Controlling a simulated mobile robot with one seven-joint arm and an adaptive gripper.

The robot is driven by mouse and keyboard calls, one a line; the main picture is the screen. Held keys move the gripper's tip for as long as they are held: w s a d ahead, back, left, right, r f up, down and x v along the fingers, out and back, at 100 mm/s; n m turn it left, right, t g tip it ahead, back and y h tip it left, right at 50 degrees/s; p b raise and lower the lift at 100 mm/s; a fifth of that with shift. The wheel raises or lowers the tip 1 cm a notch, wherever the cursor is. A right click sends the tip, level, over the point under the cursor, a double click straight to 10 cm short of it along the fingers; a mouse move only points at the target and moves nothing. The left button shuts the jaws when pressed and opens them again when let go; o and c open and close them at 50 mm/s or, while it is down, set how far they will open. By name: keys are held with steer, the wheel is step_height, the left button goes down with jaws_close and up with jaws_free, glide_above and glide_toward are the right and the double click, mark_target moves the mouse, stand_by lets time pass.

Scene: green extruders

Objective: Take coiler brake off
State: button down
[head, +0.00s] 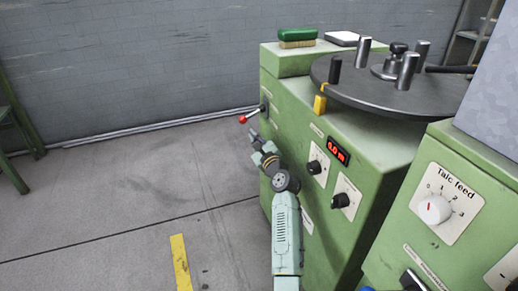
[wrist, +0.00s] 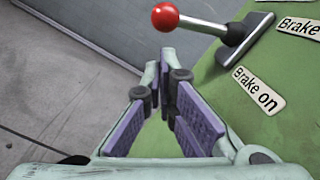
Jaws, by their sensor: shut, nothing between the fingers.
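The coiler brake is a lever with a red ball knob (head: 243,119) on a metal rod, at the upper left side of the green coiler cabinet (head: 345,225). In the wrist view the red knob (wrist: 165,16) is at the top, and its rod runs right to a dark slotted plate (wrist: 247,40). A "Brake on" label (wrist: 258,90) sits below the plate. A second "Brake" label (wrist: 298,25) is cut off at the edge. My gripper (head: 253,136) is just below the knob in the head view. Its fingers (wrist: 165,62) are shut and empty, apart from the lever.
A round coiler disc (head: 375,85) with metal posts tops the cabinet. Black knobs (head: 315,167) and a red display (head: 338,151) are on its front. A talc feed panel (head: 440,205) stands at right.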

mark_target(241, 118)
steer(key=shift+b+x, duration=0.65)
steer(key=shift+x, duration=1.15)
steer(key=shift+r+p, duration=0.1)
steer(key=shift+p, duration=0.2)
steer(key=shift+a+r+m+p, duration=0.2)
steer(key=shift+m+p, duration=0.2)
steer(key=shift+p, duration=0.2)
steer(key=shift+s+a+r+m+p, duration=0.1)
steer(key=shift+a+r+m+p, duration=0.15)
steer(key=shift+p, duration=0.5)
steer(key=r+m+p, duration=0.1)
steer(key=p, duration=0.2)
steer(key=a+r+m+p, duration=0.1)
steer(key=p, duration=0.2)
steer(key=r+m+p, duration=0.1)
steer(key=m+p, duration=0.1)
steer(key=p, duration=0.1)
steer(key=shift+s+a+r, duration=0.1)
steer(key=shift+s+a, duration=0.2)
steer(key=shift+a, duration=0.1)
steer(key=r+m+p, duration=0.1)
steer(key=p, duration=0.1)
steer(key=m+p, duration=0.2)
steer(key=p, duration=0.1)
steer(key=shift+s+a+r+h, duration=0.1)
steer(key=shift+a+r+h, duration=0.15)
steer(key=shift+r+h, duration=0.1)
steer(key=shift+r+m+p, duration=0.3)
steer(key=shift+m+p, duration=0.35)
steer(key=shift+p, duration=0.3)
